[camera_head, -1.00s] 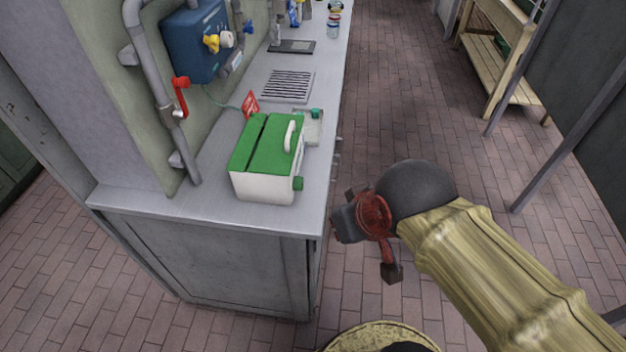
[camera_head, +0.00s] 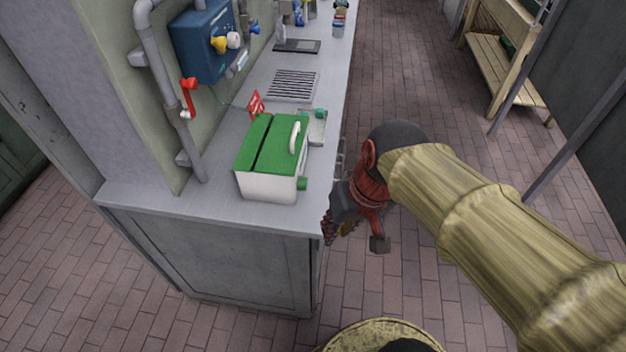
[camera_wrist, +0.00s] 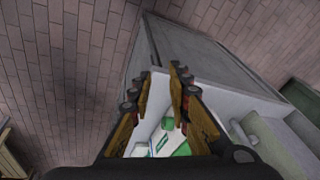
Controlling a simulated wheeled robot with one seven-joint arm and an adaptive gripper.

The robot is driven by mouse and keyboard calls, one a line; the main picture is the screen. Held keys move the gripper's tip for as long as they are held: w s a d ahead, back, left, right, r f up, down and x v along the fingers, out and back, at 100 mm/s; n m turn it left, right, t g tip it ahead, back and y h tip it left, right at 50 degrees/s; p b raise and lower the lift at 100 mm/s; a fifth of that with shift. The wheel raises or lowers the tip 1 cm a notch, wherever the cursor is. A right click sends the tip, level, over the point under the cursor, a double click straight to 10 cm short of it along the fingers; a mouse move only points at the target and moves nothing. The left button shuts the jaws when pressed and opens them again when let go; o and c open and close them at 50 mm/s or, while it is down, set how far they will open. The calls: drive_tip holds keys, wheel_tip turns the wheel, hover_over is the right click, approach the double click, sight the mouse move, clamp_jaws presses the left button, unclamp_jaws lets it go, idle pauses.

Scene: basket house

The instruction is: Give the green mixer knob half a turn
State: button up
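The mixer is a white box with a green top (camera_head: 270,146) and a white handle, standing on the grey counter. Its green knob (camera_head: 302,183) sticks out of the right side, low near the front corner. In the wrist view the green knob (camera_wrist: 168,123) shows between my fingers, with the white body around it. My gripper (camera_wrist: 160,74) is open, with a gap between the two fingers and nothing held. In the head view my gripper (camera_head: 337,230) is beside the counter's right edge, to the lower right of the knob and apart from it. My wrist partly hides the fingers there.
The counter edge (camera_head: 322,207) lies between the mixer and my gripper. A small tray (camera_head: 318,132) with a green item stands behind the mixer, and a red sign (camera_head: 256,103) beside it. A red-handled pipe (camera_head: 188,92) runs up the wall.

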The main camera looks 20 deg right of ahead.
sight(303, 184)
drive_tip(key=o, duration=0.5)
drive_tip(key=w+f+m+g+y+p, duration=0.1)
drive_tip(key=w+m+g+y+p, duration=0.1)
drive_tip(key=y, duration=0.1)
drive_tip(key=w+a+f+m+g+y+p, duration=0.1)
drive_tip(key=w+y, duration=0.1)
drive_tip(key=shift+w+f+g, duration=0.1)
drive_tip(key=shift+f+g, duration=0.2)
drive_tip(key=shift+o, duration=0.5)
drive_tip(key=w+m+y+p, duration=0.1)
drive_tip(key=w+d+f+m+y+p, duration=0.1)
drive_tip(key=w+y, duration=0.1)
drive_tip(key=w+m+y+p, duration=0.1)
drive_tip(key=shift+w+d+f+y, duration=0.15)
drive_tip(key=shift+w+d+y, duration=0.15)
drive_tip(key=shift+w+y, duration=0.1)
drive_tip(key=w+d+f+m+t+y+p, duration=0.4)
drive_tip(key=w+d+m+t+y, duration=0.1)
drive_tip(key=w+d+m+t, duration=0.3)
drive_tip(key=shift+n, duration=0.7)
drive_tip(key=shift+s+b+x, duration=0.2)
drive_tip(key=shift+b+x, duration=0.3)
drive_tip(key=shift+x, duration=1.05)
drive_tip(key=shift+s+b+x, duration=0.2)
drive_tip(key=shift+b+x, duration=0.3)
drive_tip(key=shift+x, duration=1.1)
drive_tip(key=shift+a, duration=0.15)
drive_tip(key=c, duration=1.2)
drive_tip(key=shift+o, duration=0.2)
